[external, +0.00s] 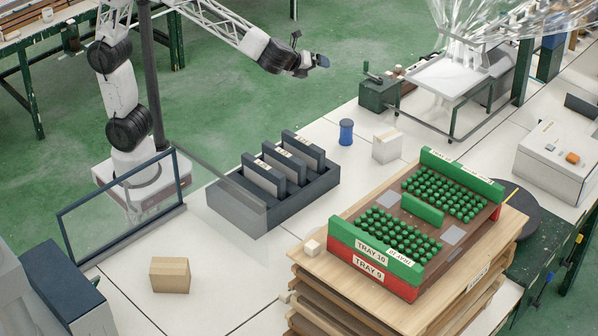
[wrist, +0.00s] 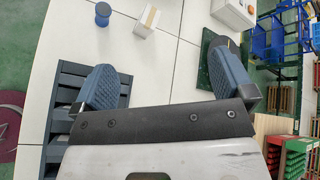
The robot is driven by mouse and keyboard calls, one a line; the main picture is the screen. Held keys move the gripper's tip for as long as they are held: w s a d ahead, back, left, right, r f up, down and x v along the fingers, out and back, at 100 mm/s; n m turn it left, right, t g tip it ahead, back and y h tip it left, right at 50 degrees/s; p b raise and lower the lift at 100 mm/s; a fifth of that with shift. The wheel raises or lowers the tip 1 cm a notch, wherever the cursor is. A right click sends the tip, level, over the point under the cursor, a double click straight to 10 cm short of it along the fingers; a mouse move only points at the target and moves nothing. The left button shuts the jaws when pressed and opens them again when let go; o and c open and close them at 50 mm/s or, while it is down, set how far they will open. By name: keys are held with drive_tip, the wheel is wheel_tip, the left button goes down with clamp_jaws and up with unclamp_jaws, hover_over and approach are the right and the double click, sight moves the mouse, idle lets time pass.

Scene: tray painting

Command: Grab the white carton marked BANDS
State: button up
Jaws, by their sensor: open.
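A white carton (external: 386,148) stands on the white bench, right of a blue spool. I cannot read any marking on it. It also shows in the wrist view (wrist: 146,22), near the top, with a pale label strip on its top. My gripper (external: 322,62) is up in the air, behind and left of the carton in the external view. In the wrist view my gripper (wrist: 163,62) has its two blue-grey fingers wide apart with nothing between them. The carton lies beyond the fingertips, apart from them.
The blue spool (external: 346,132) stands close beside the carton. A dark slotted rack (external: 275,205) is to the left. Stacked trays of green pieces (external: 410,290) stand in front. A tan box (external: 170,274) sits at front left. A green crank device (external: 378,94) is behind.

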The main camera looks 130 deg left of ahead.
drive_tip(key=w+a+f+m+y, duration=0.2)
drive_tip(key=w+a+m, duration=0.3)
drive_tip(key=a, duration=0.8)
drive_tip(key=m+t+y, duration=0.1)
drive_tip(key=m+y, duration=0.1)
drive_tip(key=m, duration=0.2)
hover_over(385, 136)
drive_tip(key=f+v, duration=0.1)
drive_tip(key=v, duration=0.4)
wheel_tip(385, 136, down, 4)
wheel_tip(385, 136, down, 32)
drive_tip(key=shift+a+f, duration=0.1)
drive_tip(key=shift+a, duration=0.2)
drive_tip(key=shift+x, duration=2.35)
drive_tip(key=c, duration=1.1)
